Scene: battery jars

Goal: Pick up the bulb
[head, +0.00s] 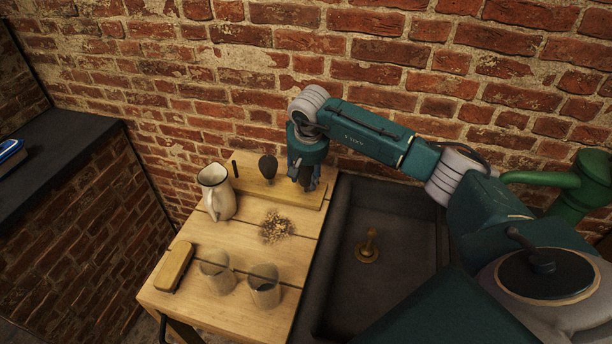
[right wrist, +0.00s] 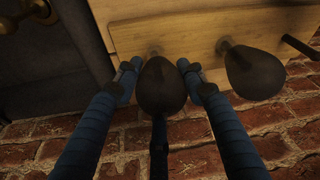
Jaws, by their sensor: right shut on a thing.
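A wooden board (head: 284,194) lies at the back of the slatted wooden table. My right gripper (head: 303,180) reaches down over its right end and is shut on a dark, rounded bulb. In the right wrist view, this bulb (right wrist: 162,88) is between the two blue fingers of my gripper (right wrist: 160,66), its narrow end toward the board (right wrist: 180,24). A second dark bulb (head: 268,167) stands upright on the board to the left; it also shows in the right wrist view (right wrist: 253,73). My left gripper is not in view.
A white jug (head: 216,192) stands left of the board. A brown crumbly heap (head: 276,228), two clear glasses (head: 217,272) (head: 264,286) and a yellowish block (head: 174,267) are nearer the front. A dark sink (head: 400,225) lies right; a brick wall (head: 240,90) is behind.

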